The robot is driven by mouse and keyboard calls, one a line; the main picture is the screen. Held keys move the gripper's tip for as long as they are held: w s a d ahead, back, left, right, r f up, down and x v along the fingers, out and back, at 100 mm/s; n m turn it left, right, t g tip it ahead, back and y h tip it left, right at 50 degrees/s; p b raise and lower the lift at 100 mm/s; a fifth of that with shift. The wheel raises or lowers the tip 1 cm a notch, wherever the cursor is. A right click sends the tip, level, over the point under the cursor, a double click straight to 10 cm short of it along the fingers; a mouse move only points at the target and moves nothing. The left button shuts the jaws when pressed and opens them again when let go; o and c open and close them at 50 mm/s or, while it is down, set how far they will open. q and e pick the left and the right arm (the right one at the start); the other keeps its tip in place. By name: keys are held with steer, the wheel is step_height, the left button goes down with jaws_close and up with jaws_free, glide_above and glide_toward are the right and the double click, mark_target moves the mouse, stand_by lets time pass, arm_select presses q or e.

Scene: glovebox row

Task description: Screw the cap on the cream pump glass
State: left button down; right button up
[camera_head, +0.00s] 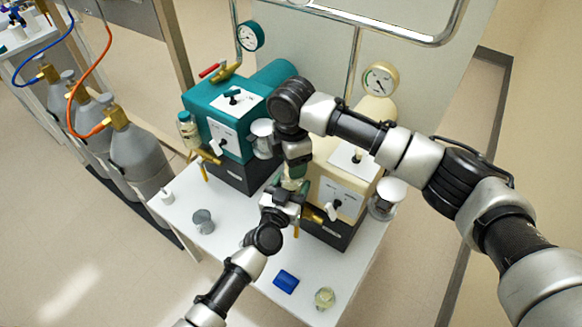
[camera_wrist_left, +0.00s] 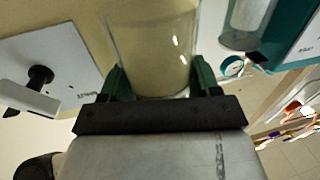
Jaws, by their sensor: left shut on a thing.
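A clear glass (camera_wrist_left: 150,45) stands between the dark green fingers of my left gripper (camera_wrist_left: 160,85), which is shut on it. In the head view my left gripper (camera_head: 286,193) is in front of the gap between the two pumps, and a small pale green part of the glass (camera_head: 294,183) shows above it. My right gripper (camera_head: 297,168) points down directly above the glass, very close to it. Its fingers are too small and covered to read. I cannot make out the cap. The cream pump (camera_head: 345,160) stands just right of the grippers.
The teal pump (camera_head: 220,105) stands at the left on the white table (camera_head: 235,255). A grey cup (camera_head: 203,221), a blue block (camera_head: 286,281) and a small pale jar (camera_head: 324,298) sit on the table. Grey gas cylinders (camera_head: 138,155) stand at the left.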

arm_select(q)
steer(key=shift+f, duration=0.1)
arm_select(e)
steer(key=shift+w+d+r, duration=0.15)
steer(key=shift+d+r, duration=0.05)
steer(key=shift+r, duration=0.55)
steer(key=shift+o, duration=0.3)
steer(key=o, duration=0.5)
steer(key=shift+a+f, duration=0.1)
step_height(320, 180, up, 12)
arm_select(q)
steer(key=shift+c, duration=0.8)
jaws_free()
